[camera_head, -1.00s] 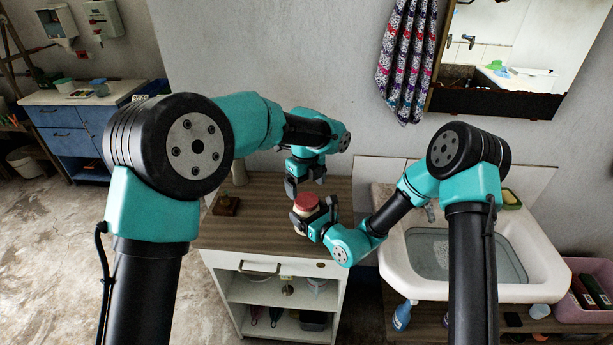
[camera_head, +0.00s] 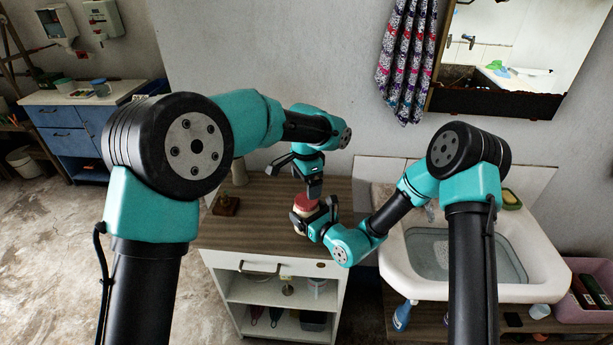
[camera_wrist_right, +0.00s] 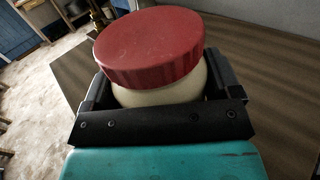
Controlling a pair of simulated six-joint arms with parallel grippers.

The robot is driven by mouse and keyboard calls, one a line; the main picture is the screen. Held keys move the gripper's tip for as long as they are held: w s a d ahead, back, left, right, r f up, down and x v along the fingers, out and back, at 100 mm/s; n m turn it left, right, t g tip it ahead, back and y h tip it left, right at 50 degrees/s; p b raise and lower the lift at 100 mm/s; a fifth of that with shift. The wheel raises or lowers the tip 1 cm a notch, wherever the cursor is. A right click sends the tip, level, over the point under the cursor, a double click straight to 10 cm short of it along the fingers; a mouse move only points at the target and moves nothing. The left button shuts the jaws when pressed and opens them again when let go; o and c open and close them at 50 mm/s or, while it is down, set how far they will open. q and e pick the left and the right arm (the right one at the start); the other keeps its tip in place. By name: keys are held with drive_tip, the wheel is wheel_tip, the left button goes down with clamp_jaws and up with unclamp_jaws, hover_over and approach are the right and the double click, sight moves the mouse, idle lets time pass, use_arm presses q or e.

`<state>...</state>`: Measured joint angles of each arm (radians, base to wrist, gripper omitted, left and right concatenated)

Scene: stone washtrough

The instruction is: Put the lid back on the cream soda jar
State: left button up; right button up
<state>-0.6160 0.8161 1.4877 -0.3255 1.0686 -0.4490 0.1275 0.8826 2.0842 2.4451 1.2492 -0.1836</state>
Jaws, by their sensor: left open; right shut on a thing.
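The jar (camera_wrist_right: 160,94) is cream-coloured and round. It stands at the front right of the wooden cabinet top. Its red lid (camera_wrist_right: 150,45) is over its mouth in the right wrist view, and I cannot tell if it is screwed tight. The lid also shows in the head view (camera_head: 305,201). My right gripper (camera_head: 317,219) is shut on the jar's body, with a finger on each side. My left gripper (camera_head: 296,178) is open, just above the lid, with one finger hanging down near it. I cannot tell if that finger touches the lid.
The cabinet top (camera_head: 240,232) is mostly clear. A small brown wooden object (camera_head: 226,206) and a pale vase-like item (camera_head: 239,173) stand at its left. A white sink (camera_head: 545,280) holding water is to the right. The wall is close behind.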

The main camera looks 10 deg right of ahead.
sight(306, 214)
use_arm(q)
drive_tip(key=n, duration=0.4)
drive_tip(key=shift+r, duration=0.15)
drive_tip(key=n, duration=0.4)
drive_tip(key=shift+r, duration=0.1)
drive_tip(key=n, duration=0.3)
drive_tip(key=shift+r+n, duration=0.1)
drive_tip(key=shift+n, duration=0.3)
drive_tip(key=n, duration=0.3)
drive_tip(key=shift+r+n, duration=0.1)
drive_tip(key=shift+n, duration=0.3)
drive_tip(key=n, duration=0.3)
drive_tip(key=shift+r+n, duration=0.1)
drive_tip(key=shift+n, duration=0.3)
drive_tip(key=n, duration=0.4)
drive_tip(key=shift+w+r, duration=0.1)
drive_tip(key=shift+r, duration=0.05)
drive_tip(key=n, duration=0.6)
drive_tip(key=shift+r+n, duration=0.15)
drive_tip(key=shift+n, duration=0.15)
drive_tip(key=shift+f, duration=4)
